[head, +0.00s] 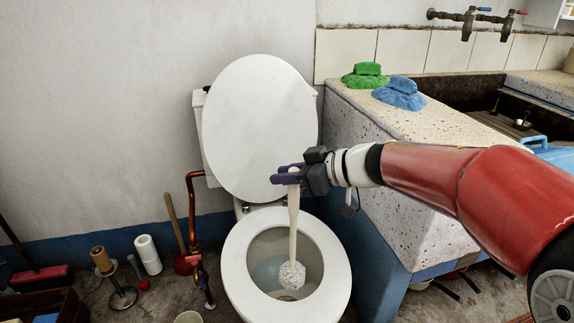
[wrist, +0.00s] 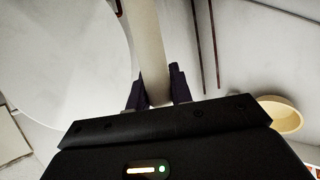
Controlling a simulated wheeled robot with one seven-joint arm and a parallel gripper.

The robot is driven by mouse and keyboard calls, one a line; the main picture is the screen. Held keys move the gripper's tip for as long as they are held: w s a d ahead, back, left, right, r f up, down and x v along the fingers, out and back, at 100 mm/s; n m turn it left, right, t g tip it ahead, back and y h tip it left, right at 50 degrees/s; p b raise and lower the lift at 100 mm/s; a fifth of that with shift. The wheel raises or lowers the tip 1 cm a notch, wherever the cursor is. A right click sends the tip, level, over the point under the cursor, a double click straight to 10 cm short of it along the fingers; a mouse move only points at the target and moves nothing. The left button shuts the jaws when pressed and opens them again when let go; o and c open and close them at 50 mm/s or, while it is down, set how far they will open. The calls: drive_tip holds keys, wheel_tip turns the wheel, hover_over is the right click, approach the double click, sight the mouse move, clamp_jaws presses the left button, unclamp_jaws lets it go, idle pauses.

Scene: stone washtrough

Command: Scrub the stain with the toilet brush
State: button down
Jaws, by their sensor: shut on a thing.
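The toilet brush (head: 292,225) is a cream-white handle with a round, pale, bristly head, hanging upright with its head down inside the toilet bowl. My gripper (head: 285,176) is shut on the upper end of its handle, above the bowl. In the wrist view the handle (wrist: 149,50) runs between the dark purple fingers of my gripper (wrist: 158,92). The toilet bowl (head: 237,262) is white with its lid (head: 260,125) raised against the wall. I cannot make out a stain clearly, nor tell whether the brush head touches the bowl.
The speckled stone washtrough (head: 410,190) stands close on the right, with green (head: 366,70) and blue (head: 402,88) items on its ledge. A copper pipe (head: 193,215), a plunger (head: 178,230) and paper rolls (head: 146,252) stand on the left. Grey floor shows between them.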

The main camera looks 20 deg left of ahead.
sight(295, 225)
wheel_tip(295, 225, down, 10)
drive_tip(key=b, duration=0.3)
drive_tip(key=shift+f+b, duration=0.15)
drive_tip(key=shift+b, duration=0.2)
drive_tip(key=shift+f, duration=1.05)
drive_tip(key=shift+s+d+p, duration=0.3)
drive_tip(key=shift+d+p, duration=0.25)
drive_tip(key=shift+d, duration=0.35)
drive_tip(key=shift+s+d+p, duration=0.25)
drive_tip(key=shift+d+p, duration=0.3)
drive_tip(key=shift+d, duration=0.35)
